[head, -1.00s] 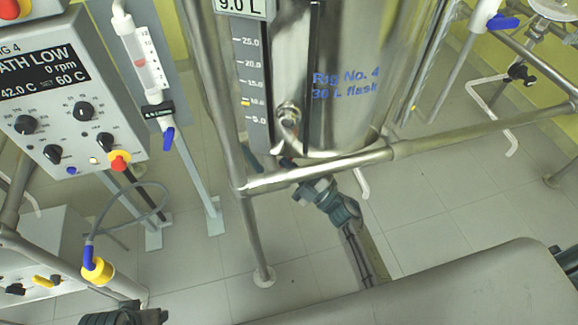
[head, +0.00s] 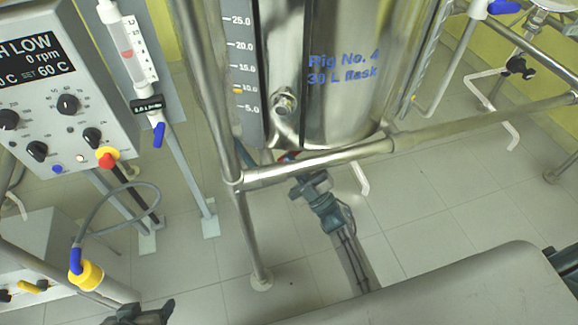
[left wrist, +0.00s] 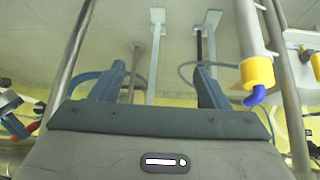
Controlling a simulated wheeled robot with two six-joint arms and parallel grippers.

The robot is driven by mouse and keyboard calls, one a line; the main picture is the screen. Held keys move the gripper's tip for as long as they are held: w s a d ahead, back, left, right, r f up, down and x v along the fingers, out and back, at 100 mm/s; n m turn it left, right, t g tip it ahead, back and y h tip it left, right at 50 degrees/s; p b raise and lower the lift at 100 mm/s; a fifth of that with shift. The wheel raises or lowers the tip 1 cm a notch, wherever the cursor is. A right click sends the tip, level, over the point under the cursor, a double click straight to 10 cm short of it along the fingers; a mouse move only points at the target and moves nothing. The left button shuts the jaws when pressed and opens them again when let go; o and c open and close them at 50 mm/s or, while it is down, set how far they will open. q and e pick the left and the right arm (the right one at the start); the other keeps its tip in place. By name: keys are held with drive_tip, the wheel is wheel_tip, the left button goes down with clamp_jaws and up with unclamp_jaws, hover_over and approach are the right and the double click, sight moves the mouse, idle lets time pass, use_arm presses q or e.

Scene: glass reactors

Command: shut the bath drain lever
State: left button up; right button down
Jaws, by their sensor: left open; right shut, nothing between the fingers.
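A small red piece (head: 288,156), likely the bath drain lever, shows under the steel bath (head: 345,60), just above the frame rail. Most of it is hidden, so its angle cannot be told. My right gripper (head: 301,182) is shut and empty just below the rail, close under the red piece; contact cannot be told. My left gripper (head: 138,312) is at the bottom left, far from the bath. In the left wrist view, its two blue fingers (left wrist: 158,82) are apart with nothing between them. A red piece (left wrist: 33,127) shows at that view's left edge.
The steel rail (head: 330,161) crosses in front of the bath, joined to an upright post (head: 246,220). A control panel (head: 60,90) stands at left. A yellow and blue hose fitting (head: 85,272) is near my left gripper.

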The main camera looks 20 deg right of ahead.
use_arm(q)
drive_tip(key=w+r+t+b, duration=0.4)
drive_tip(key=w+r+t, duration=0.1)
drive_tip(key=w+t, duration=0.2)
drive_tip(key=shift+w+d+n+t+h, duration=0.3)
drive_tip(key=shift+w+d+n+t, duration=0.1)
drive_tip(key=shift+t, duration=0.2)
use_arm(e)
drive_tip(key=shift+d+f+m+t+h, duration=0.3)
drive_tip(key=shift+f+m+t+h, duration=0.45)
drive_tip(key=shift+m+h, duration=0.6)
drive_tip(key=shift+d+f+m+t+h, duration=0.25)
drive_tip(key=shift+f+m+t+h, duration=0.5)
drive_tip(key=shift+m, duration=0.9)
drive_tip(key=shift+d+f+m+t+h, duration=0.3)
drive_tip(key=shift+f+m+t+h, duration=0.4)
drive_tip(key=shift+m+h, duration=0.7)
drive_tip(key=shift+r, duration=0.15)
